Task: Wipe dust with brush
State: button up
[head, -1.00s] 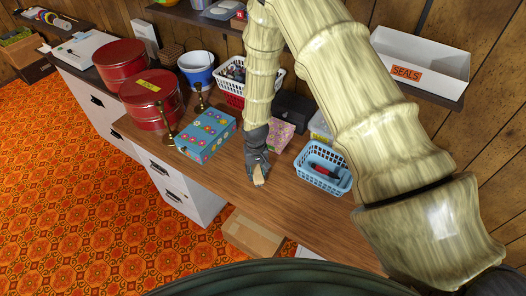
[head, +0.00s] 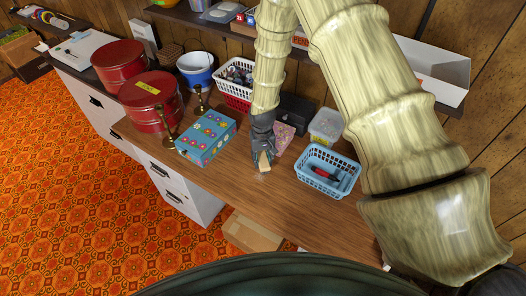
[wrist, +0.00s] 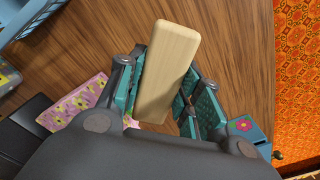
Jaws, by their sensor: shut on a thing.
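My gripper (head: 262,150) is over the wooden worktop (head: 285,210), between the flowered blue box and the blue basket. It is shut on a pale wooden block (head: 264,162), which looks like the brush's body. In the wrist view the pale brush (wrist: 168,68) sits between the teal-padded fingers and sticks out past them, slightly tilted. I see no bristles in either view. I cannot tell whether the brush touches the worktop. No dust can be made out on the visible wood.
A blue flowered box (head: 207,138) stands left of my gripper, with brass candlesticks (head: 172,128) and red tins (head: 152,100) beyond. A pink flowered box (head: 284,138) is close behind. A blue basket (head: 327,172) holding a red item stands right. The worktop's front strip is clear.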

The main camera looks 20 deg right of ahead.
jog(key=shift+s+r+p, duration=0.1)
jog(key=shift+r+p, duration=0.4)
jog(key=shift+r, duration=0.85)
jog(key=shift+f, duration=0.15)
